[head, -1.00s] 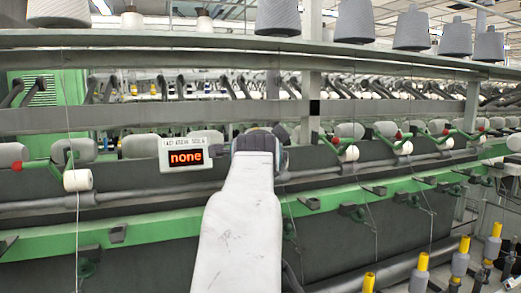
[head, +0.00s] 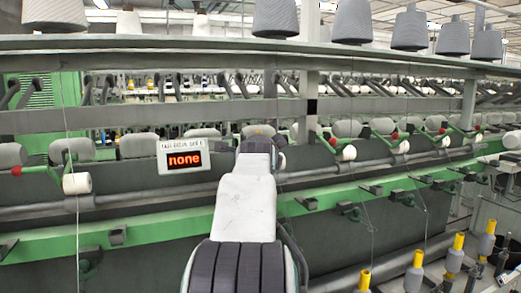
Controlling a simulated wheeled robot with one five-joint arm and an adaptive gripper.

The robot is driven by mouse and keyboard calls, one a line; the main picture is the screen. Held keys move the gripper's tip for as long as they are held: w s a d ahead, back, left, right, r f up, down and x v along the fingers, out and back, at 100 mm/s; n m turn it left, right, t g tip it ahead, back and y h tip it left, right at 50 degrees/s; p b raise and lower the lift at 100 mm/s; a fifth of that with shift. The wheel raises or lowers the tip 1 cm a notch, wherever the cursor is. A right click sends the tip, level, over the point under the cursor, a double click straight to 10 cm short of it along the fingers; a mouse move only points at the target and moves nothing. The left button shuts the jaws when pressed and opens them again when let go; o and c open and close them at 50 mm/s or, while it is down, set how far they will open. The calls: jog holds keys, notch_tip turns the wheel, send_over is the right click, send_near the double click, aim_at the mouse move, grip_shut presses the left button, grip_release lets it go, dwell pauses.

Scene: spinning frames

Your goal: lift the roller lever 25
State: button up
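Several green roller levers with red knobs and white yarn packages line the spinning frame. One lever (head: 68,160) is at the left, with its red knob (head: 16,170) and a white package (head: 77,183). Another lever (head: 340,145) is right of my arm, and more run off to the right. No number on any lever is legible, so I cannot tell which is 25. My gripper (head: 262,140) is at the far end of my white arm, before the grey roller row at picture centre. The arm mostly hides it; its fingers and any contact cannot be made out.
A display (head: 185,157) reading "none" stands just left of my gripper. A green rail (head: 150,232) runs along the machine's front. Grey cones (head: 276,18) stand on the top shelf. Yellow-topped bobbins (head: 455,255) stand low at the right. A thin yarn hangs at the left.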

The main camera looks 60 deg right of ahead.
dwell(0.3)
grip_shut()
dwell(0.4)
